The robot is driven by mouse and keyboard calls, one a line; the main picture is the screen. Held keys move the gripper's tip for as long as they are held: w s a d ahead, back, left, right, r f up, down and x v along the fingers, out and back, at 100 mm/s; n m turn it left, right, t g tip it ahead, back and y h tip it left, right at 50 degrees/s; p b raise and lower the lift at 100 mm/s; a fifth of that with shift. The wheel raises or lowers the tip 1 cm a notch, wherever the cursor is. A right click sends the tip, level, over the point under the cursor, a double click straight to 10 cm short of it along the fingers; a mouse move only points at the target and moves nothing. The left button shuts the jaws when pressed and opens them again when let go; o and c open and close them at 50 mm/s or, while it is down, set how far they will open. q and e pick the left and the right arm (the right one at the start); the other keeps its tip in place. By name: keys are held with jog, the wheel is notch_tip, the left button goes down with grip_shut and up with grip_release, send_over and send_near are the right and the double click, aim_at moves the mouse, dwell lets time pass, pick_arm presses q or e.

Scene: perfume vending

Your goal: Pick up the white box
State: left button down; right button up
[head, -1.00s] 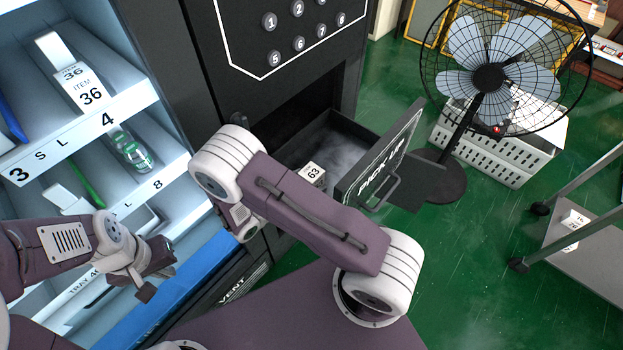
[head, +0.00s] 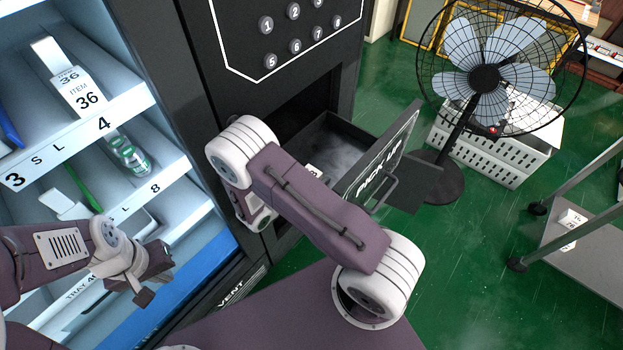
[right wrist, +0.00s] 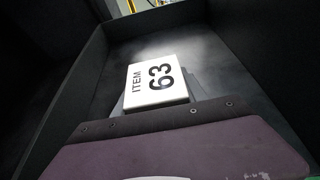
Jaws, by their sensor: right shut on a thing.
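The white box (right wrist: 157,82), marked "ITEM 63", is inside the dark pick-up drawer in the right wrist view. In the head view only a small part of the white box (head: 314,171) shows beside my right arm. My right gripper (right wrist: 170,102) is shut on the box; a grey finger shows at the box's right side. In the head view my right arm hides this gripper. My left gripper (head: 150,278) is in front of the lit shelves, away from the box, and its jaw opening is unclear.
The pull-out drawer front (head: 385,160), marked "PICK UP", stands open from the black machine. A fan (head: 484,80) and a white crate (head: 490,150) stand beyond it. A grey cart (head: 590,262) is at right. Stocked shelves (head: 150,190) are at left.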

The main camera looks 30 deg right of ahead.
notch_tip(320, 180, up, 10)
jog(key=shift+p, duration=0.9)
